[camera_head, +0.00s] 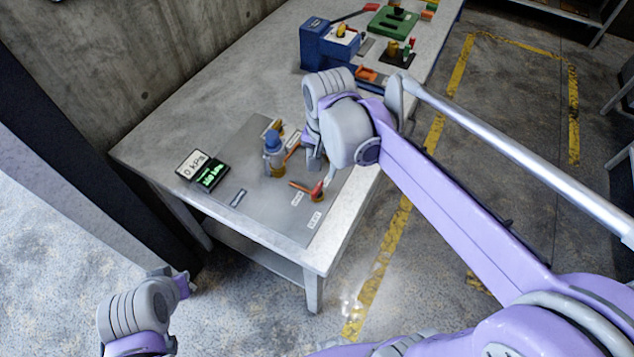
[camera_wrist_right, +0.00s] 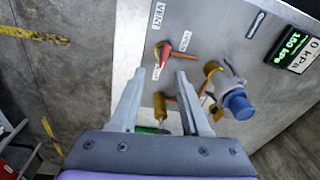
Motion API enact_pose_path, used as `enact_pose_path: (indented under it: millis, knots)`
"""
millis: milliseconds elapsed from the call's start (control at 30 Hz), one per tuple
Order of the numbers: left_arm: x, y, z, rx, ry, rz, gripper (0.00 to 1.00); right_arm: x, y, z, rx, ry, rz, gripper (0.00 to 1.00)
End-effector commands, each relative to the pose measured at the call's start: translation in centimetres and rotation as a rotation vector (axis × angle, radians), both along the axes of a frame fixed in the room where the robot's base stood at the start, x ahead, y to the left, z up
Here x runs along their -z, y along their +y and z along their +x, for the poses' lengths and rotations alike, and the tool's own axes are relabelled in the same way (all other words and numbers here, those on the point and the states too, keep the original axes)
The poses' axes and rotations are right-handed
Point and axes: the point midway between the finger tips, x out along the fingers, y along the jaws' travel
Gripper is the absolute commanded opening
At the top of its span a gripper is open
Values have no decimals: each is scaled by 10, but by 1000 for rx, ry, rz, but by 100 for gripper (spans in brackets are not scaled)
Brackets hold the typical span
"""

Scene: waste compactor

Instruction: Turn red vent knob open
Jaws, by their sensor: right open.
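The red vent knob (camera_head: 317,189) sits on a copper-coloured pipe fitting on the grey panel, near the table's front right corner. In the right wrist view the red knob (camera_wrist_right: 166,48) lies just beyond the fingertips, beside a "VENT" label (camera_wrist_right: 158,14).
A blue-topped valve (camera_head: 273,146) stands left of my right gripper and also shows in the right wrist view (camera_wrist_right: 237,104). A pressure display (camera_head: 212,173) sits at the panel's left. A blue box (camera_head: 325,45) and other devices stand farther along the table. The panel's front is clear.

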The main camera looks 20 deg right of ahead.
Motion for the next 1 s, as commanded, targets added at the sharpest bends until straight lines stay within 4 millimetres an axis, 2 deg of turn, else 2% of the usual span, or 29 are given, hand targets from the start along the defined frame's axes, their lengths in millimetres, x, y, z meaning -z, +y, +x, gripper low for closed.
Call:
enact_pose_path:
  millis: [33,133,367,800,1000]
  knots:
    - [1,0,0,0,1,0,0,0,1,10,44,29,3,46]
    - [1,0,0,0,1,0,0,-1,2,21,113,69,5,46]
    - [2,0,-1,0,2,0,0,9,2,28,157,96,5,46]
    - [8,0,-4,0,8,0,0,87,2,27,155,95,5,46]
    - [9,0,-5,0,9,0,0,105,2,27,154,93,5,46]
